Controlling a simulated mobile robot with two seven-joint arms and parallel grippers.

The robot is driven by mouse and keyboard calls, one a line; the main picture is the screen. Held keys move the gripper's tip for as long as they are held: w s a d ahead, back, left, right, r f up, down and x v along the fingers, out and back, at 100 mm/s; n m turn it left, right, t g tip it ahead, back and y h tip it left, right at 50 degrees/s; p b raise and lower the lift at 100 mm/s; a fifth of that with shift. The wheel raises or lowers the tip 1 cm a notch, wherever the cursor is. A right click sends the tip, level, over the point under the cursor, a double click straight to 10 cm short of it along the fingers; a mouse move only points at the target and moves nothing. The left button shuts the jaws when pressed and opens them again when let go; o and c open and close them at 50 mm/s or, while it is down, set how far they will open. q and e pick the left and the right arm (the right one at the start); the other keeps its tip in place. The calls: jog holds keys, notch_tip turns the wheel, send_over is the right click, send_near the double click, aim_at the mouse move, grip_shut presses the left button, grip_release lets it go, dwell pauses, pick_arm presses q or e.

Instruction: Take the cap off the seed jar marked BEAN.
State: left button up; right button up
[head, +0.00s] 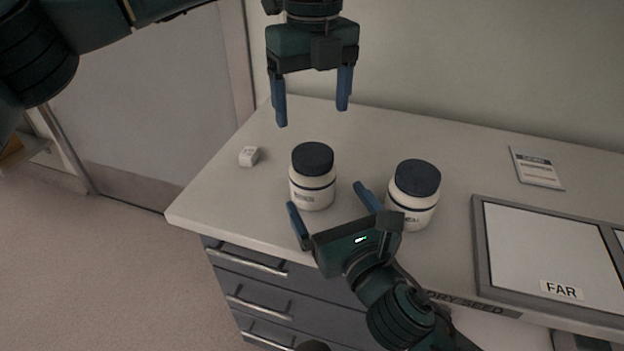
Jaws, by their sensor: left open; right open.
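Two white seed jars with dark blue caps stand upright on the counter: a left jar (313,191) and a right jar (411,204). Both caps, the left cap (312,157) and the right cap (417,176), are on. Each jar has a small label facing front, too blurred to tell which reads BEAN; the right label is partly hidden by my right gripper. My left gripper (312,114) is open and empty, pointing down above and behind the left jar. My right gripper (326,195) is open, low at the front, its fingers either side of the left jar's front; contact cannot be told.
A small white block (249,156) lies left of the jars near the counter's left edge. A framed panel marked FAR (478,250) is at the right, with a card (537,168) behind it. The front edge reads DRY SEED, above drawers (250,262).

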aim_at(312, 176)
jog(key=x, duration=0.7)
jog(key=shift+w+a, duration=0.1)
jog(key=shift+w, duration=0.15)
